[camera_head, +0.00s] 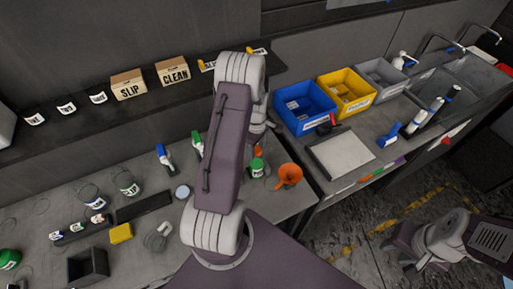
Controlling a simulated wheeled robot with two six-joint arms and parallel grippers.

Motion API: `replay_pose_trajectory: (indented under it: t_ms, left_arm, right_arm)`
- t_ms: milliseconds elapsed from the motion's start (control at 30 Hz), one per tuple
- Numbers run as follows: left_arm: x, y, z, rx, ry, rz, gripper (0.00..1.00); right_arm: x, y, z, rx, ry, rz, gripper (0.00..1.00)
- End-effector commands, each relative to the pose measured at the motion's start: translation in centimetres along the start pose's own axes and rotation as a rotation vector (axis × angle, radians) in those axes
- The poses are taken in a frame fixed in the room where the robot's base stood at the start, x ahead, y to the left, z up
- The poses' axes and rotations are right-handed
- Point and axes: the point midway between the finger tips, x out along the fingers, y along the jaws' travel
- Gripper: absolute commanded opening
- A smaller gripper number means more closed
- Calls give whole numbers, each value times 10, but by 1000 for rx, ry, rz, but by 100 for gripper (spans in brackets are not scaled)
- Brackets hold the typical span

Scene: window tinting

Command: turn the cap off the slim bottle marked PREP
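Several small white-labelled bottles stand in a short row on the left of the bench: one at the left (56,236), one in the middle (77,227) and one with a reddish top (98,218). Their lettering is too small to read, so I cannot tell which, if any, is marked PREP. My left arm rises through the middle of the view and covers part of the bench; its gripper is hidden behind the arm links. Part of my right arm shows at the lower right, over the floor, with no gripper fingers visible.
Around the bench are a dark open box (88,267), a yellow block (121,233), a dark mat (143,206), green-banded jug (129,185), blue spray bottle (164,157) and orange funnel (289,175). Blue (304,106) and yellow bins (346,92) stand on the right counter.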

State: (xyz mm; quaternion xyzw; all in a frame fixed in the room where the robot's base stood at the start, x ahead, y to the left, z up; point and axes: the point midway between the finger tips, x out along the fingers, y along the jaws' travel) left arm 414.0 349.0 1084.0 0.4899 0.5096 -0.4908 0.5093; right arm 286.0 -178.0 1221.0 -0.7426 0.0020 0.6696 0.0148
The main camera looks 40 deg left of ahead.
Motion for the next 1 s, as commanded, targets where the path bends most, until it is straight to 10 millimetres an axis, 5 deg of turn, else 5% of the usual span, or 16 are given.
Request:
replay_pose_trajectory:
  t_ms: [233,700,967,1000]
  left_arm:
    - [0,0,0,98,0,1,56]
    - [0,0,0,1133,1,1,56]
    - [0,0,0,1205,1,1,56]
    - [0,0,0,1204,1,1,47]
  right_arm:
    - [0,0,0,0,0,0,36]
    - [0,0,0,0,0,0,36]
    - [0,0,0,0,0,0,36]
    - [0,0,0,0,0,0,36]
